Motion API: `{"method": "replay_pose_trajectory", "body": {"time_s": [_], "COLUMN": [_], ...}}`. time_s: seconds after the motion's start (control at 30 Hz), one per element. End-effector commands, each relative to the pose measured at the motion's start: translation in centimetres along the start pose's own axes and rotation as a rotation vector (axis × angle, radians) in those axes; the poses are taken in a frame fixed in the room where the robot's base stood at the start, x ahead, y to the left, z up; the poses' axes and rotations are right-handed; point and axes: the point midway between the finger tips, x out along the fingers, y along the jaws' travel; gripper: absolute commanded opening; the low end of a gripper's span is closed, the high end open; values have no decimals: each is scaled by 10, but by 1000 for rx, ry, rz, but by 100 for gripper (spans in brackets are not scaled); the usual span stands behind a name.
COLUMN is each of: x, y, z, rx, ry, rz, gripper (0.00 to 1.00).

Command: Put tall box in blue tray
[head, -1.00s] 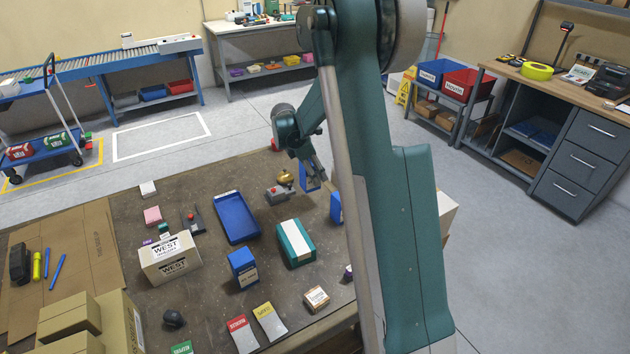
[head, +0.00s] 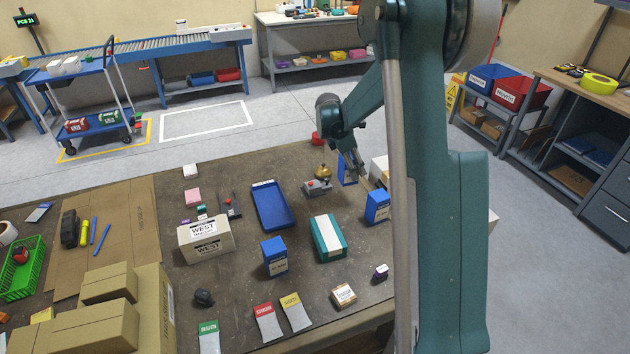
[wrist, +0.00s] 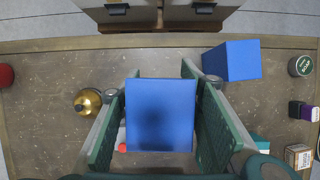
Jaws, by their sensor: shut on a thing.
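My gripper (head: 354,160) is shut on a tall blue box (head: 347,174) near the far right part of the table. In the wrist view the two green finger pads of my gripper (wrist: 160,112) stand on either side of the box's plain blue face (wrist: 160,122). I cannot tell how far the box is above the table. The blue tray (head: 290,222) lies left of my gripper, nearer the table's middle, and looks empty. A similar blue box (head: 377,207) stands close by; a blue box also shows at the upper right in the wrist view (wrist: 232,60).
A grey device with a red button (head: 317,187) and a brass object (head: 322,171) sit between my gripper and the tray. A teal and white box (head: 328,238) and another blue box (head: 274,257) stand in front. A white WEST carton (head: 206,238) is left of the tray.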

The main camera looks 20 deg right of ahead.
Motion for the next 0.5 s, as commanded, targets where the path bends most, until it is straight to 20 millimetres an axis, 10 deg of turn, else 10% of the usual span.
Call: {"method": "replay_pose_trajectory", "body": {"time_s": [0.5], "x": [-28], "y": [26], "z": [-61], "rx": [-11], "ry": [3], "rz": [5], "gripper": [19]}}
